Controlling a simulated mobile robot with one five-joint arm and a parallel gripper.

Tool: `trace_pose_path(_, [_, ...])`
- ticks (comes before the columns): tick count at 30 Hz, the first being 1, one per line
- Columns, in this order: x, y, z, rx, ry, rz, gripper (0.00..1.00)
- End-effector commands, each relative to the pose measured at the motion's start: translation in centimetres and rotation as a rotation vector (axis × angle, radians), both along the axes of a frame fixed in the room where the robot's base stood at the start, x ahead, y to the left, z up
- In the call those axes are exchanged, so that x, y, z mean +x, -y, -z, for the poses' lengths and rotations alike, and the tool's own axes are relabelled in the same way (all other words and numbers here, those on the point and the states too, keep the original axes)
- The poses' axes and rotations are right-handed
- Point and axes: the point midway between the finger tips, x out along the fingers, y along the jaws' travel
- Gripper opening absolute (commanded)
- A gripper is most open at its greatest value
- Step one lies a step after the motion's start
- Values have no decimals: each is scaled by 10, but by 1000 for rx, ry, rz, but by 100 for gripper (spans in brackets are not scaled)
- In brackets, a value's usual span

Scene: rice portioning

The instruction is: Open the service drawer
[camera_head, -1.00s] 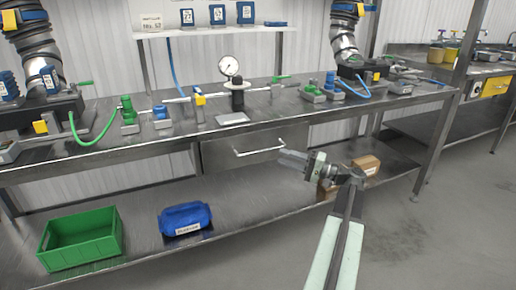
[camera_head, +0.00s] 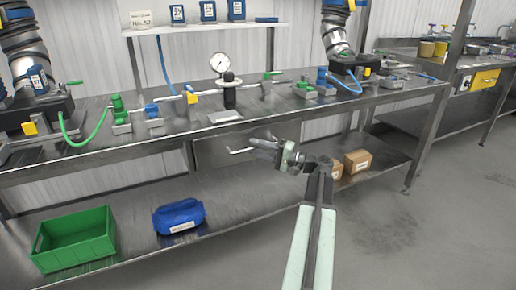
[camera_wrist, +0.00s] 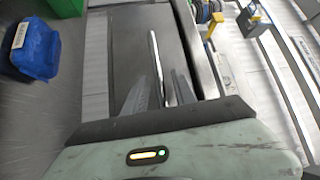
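The service drawer (camera_head: 215,153) is a grey metal front under the workbench top, and it looks closed. Its bar handle (camera_head: 238,151) shows to the left of my gripper (camera_head: 258,145), which covers its right part. In the wrist view the drawer front (camera_wrist: 130,40) lies ahead, and the thin handle (camera_wrist: 153,55) runs in between the two fingers of my gripper (camera_wrist: 160,92). The fingers are apart, with no clear sign of clamping on the bar. Whether they touch it I cannot tell.
A green crate (camera_head: 75,258) and a blue bin (camera_head: 180,217) stand on the lower shelf, left of my arm. Cardboard boxes (camera_head: 357,162) sit on it at the right. A pressure gauge (camera_head: 220,63) and valves stand on the bench top. The floor at the right is clear.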

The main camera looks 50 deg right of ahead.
Motion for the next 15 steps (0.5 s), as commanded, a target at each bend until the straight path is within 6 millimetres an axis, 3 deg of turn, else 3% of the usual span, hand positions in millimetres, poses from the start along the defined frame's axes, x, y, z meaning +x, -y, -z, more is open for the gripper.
trace_pose_path(1, [0, 0, 0, 0, 0, 0, 27])
trace_pose_path(4, [0, 0, 0, 0, 0, 0, 0])
trace_pose_path(15, [-1, 1, 0, 0, -1, 1, 0])
